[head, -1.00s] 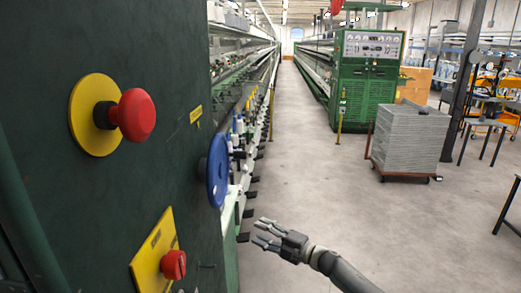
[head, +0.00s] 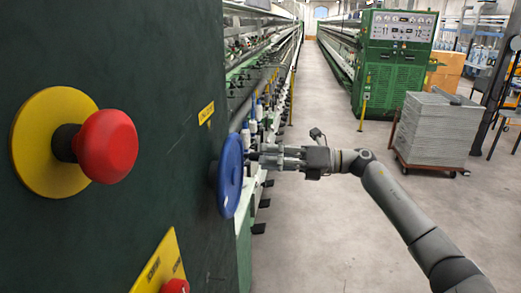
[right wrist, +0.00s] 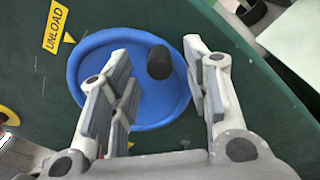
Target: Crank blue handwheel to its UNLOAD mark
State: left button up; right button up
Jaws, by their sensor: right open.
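The blue handwheel (head: 230,176) stands out from the dark green panel, seen nearly edge-on in the head view. In the right wrist view the handwheel (right wrist: 152,112) shows face-on, with a dark knob (right wrist: 159,62) near its rim. A yellow UNLOAD label (right wrist: 55,27) with a small pointer sits on the panel beside the rim. My right gripper (head: 262,158) is at the wheel's face. Its open fingers (right wrist: 160,75) show in the right wrist view on either side of the knob, which looks apart from both. My left gripper is not in view.
A big red button (head: 107,146) on a yellow disc sticks out of the panel at left, with a second red button (head: 175,286) below. A cart of grey trays (head: 436,128) and a green machine (head: 392,80) stand beyond. The aisle floor is clear.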

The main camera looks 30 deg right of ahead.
jog(key=shift+p+x, duration=0.3)
jog(key=shift+x, duration=0.8)
jog(key=shift+w+a, duration=0.15)
jog(key=shift+a, duration=0.1)
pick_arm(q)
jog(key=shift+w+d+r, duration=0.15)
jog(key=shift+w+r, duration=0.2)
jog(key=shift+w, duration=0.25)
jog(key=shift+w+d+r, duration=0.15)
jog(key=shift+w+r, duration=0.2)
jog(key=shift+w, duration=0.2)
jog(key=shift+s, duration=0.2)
pick_arm(e)
jog(key=shift+c, duration=0.4)
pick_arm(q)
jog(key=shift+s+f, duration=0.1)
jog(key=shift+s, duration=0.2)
pick_arm(e)
grip_shut()
